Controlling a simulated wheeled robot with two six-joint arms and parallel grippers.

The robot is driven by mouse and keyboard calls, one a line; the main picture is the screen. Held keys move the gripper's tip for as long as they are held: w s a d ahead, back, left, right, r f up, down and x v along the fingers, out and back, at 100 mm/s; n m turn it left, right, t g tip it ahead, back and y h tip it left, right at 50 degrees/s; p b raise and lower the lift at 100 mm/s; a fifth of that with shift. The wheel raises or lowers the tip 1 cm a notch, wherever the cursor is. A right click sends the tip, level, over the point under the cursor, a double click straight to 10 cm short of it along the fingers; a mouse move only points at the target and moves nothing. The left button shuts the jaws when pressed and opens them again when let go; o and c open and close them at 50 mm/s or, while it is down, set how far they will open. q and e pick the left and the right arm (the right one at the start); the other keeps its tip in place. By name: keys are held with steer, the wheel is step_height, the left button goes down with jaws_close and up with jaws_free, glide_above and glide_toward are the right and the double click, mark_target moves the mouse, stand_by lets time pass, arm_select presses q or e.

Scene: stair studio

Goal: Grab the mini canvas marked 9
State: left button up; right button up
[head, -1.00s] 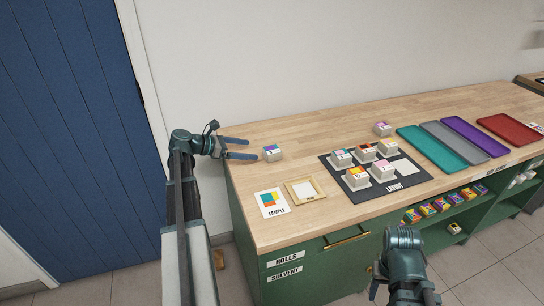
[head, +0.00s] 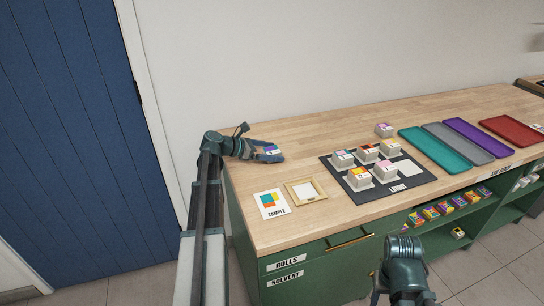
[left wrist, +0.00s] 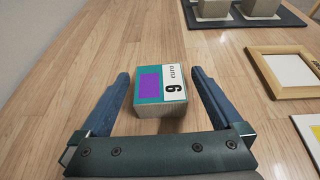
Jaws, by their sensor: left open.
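The mini canvas marked 9 (left wrist: 160,88) is a small block with a teal and purple top and a white strip reading "9 euro". In the left wrist view it sits on the wooden counter between the two fingers of my left gripper (left wrist: 165,85), with a gap on each side. In the head view the canvas (head: 271,150) is partly hidden by my left gripper (head: 270,152), which is open around it. My right gripper (head: 405,298) is at the bottom of the head view, in front of the counter; its fingertips are cut off.
A dark layout board (head: 352,194) holds several canvases, and another canvas (head: 383,130) stands behind it. A wooden frame (head: 290,196) and a sample card (head: 272,204) lie near the front edge. Coloured trays (head: 432,150) lie to the right.

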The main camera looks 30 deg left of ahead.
arm_select(q)
steer(key=shift+b+x, duration=0.3)
steer(key=shift+x, duration=0.6)
steer(key=shift+w+d+f, duration=0.15)
steer(key=shift+w+d, duration=0.1)
steer(key=shift+w, duration=0.15)
steer(key=shift+c, duration=0.3)
steer(key=c, duration=1.3)
